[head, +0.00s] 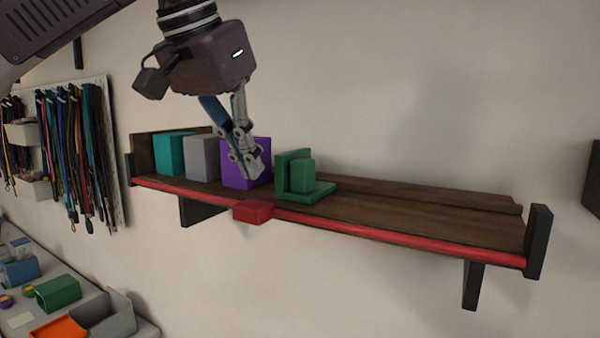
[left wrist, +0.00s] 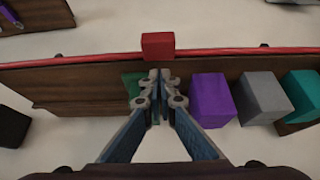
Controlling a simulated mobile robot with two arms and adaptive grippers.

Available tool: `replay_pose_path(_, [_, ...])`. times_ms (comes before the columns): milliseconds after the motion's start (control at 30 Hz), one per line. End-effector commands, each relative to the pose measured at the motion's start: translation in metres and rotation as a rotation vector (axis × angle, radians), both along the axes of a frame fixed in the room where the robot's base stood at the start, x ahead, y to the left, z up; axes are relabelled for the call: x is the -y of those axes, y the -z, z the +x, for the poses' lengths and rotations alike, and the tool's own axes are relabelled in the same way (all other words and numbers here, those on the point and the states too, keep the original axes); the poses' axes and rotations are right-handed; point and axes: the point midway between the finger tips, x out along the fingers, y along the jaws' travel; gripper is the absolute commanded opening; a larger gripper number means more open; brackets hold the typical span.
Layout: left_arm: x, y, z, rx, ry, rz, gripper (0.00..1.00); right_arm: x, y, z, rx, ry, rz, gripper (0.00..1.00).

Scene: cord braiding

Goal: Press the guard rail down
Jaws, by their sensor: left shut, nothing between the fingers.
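The red guard rail (head: 400,236) runs along the front edge of a dark wooden wall shelf (head: 430,212), with a red block-shaped tab (head: 253,211) near its middle. In the left wrist view the rail (left wrist: 230,51) crosses the upper part and its tab (left wrist: 158,46) is just beyond my fingertips. My left gripper (head: 250,172) is shut and empty. It points down in front of the purple block, above and apart from the tab in the head view. My right gripper is not in view.
On the shelf stand a teal block (head: 168,153), a grey block (head: 202,158), a purple block (head: 260,155) and a green bookend-like piece (head: 303,175). The shelf's right half is clear. Cords (head: 75,140) hang at the left above a table with bins (head: 105,312).

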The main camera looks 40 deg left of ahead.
Motion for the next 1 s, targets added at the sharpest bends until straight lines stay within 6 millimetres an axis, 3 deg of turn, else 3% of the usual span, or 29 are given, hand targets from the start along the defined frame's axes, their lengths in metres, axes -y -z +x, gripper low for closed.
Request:
replay_pose_path(500, [0.000,-0.049,0.000,0.000,-0.002,0.001,0.00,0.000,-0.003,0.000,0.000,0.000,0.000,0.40])
replay_pose_path(1000, [0.000,-0.054,0.000,-0.001,0.000,0.001,0.00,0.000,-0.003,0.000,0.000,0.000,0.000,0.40])
